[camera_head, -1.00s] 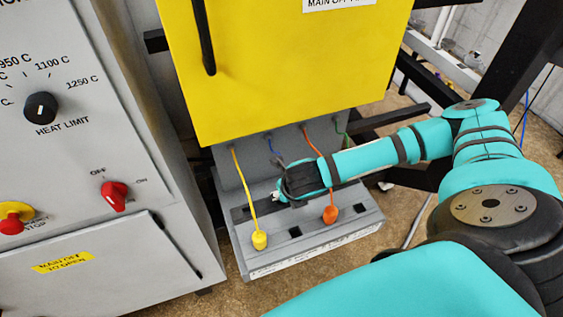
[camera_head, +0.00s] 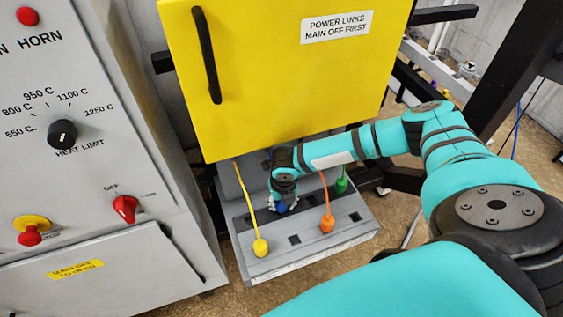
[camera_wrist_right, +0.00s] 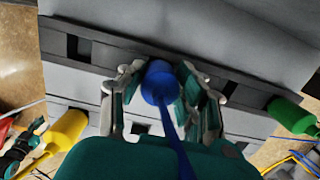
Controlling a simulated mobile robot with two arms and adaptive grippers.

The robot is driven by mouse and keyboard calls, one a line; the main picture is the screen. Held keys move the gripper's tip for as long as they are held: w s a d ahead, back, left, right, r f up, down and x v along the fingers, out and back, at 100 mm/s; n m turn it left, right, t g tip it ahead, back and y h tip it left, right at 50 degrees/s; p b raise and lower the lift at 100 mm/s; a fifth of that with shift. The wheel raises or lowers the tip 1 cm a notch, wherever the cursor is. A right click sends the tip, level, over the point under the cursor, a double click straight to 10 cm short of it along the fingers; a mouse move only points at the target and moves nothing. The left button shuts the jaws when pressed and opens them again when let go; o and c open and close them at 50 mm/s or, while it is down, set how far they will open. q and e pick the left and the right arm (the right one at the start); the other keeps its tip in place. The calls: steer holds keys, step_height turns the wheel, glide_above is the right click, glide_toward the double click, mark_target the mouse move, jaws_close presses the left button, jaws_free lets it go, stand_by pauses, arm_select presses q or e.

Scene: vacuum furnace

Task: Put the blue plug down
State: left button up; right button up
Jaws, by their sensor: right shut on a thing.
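My right gripper (camera_head: 281,208) is at the grey socket box (camera_head: 318,244), pointing down over its dark back strip. It is shut on the blue plug (camera_head: 282,207), which shows only a little between the fingers. In the right wrist view the blue plug (camera_wrist_right: 160,82) stands between the two fingers of my right gripper (camera_wrist_right: 165,95), its blue cable running toward the camera. Its far end is at the dark strip; I cannot tell whether it sits in a socket. A teal and black part at the lower left of the wrist view looks like my left gripper (camera_wrist_right: 22,148); its fingers are unclear.
A yellow plug (camera_head: 260,247) and an orange plug (camera_head: 327,223) stand in front; a green plug (camera_head: 341,185) stands back right. Empty square sockets show between them. The yellow door (camera_head: 280,85) hangs above. The grey control cabinet (camera_head: 95,215) stands close on the left.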

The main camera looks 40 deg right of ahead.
steer(key=shift+f, duration=0.3)
steer(key=o, duration=1.1)
steer(key=shift+o, duration=0.2)
steer(key=shift+r, duration=0.2)
steer(key=r, duration=0.2)
steer(key=r+b, duration=0.1)
steer(key=r, duration=0.2)
steer(key=s+r+b, duration=0.1)
steer(key=r, duration=0.1)
steer(key=shift+a+r, duration=0.15)
steer(key=shift+r, duration=0.2)
